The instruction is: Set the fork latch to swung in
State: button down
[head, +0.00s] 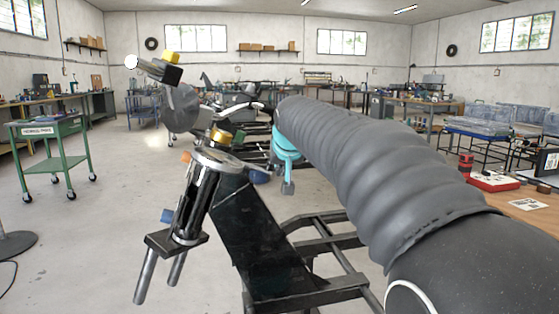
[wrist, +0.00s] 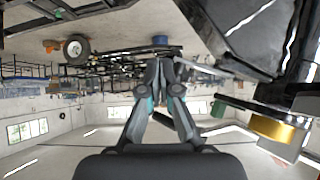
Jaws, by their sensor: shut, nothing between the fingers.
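The suspension assembly stands on a dark frame in the head view. It has a silver-and-black cylinder (head: 197,195) and a dark two-pronged piece (head: 176,245) at its lower end, which looks like the fork latch, though I cannot be sure. The prongs point down and left. In the wrist view my gripper (wrist: 165,62) is shut and empty. A brass cap (wrist: 278,132) shows at right there.
A slanted dark plate (head: 255,240) and frame rails (head: 335,250) lie below my gripper. An upper arm with a yellow cap (head: 172,57) rises at the upper left. A green cart (head: 50,130) stands at left, a wooden bench (head: 525,205) at right. Floor between cart and assembly is clear.

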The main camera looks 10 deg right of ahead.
jog(key=shift+w+a+r+p, duration=0.1)
jog(key=shift+w+a, duration=0.05)
jog(key=shift+w, duration=0.45)
jog(key=shift+w+a+r+p, duration=0.1)
jog(key=shift+w+a, duration=0.1)
jog(key=shift+w, duration=0.4)
jog(key=shift+w+a+r+p, duration=0.1)
jog(key=shift+w+a, duration=0.05)
jog(key=shift+w, duration=0.45)
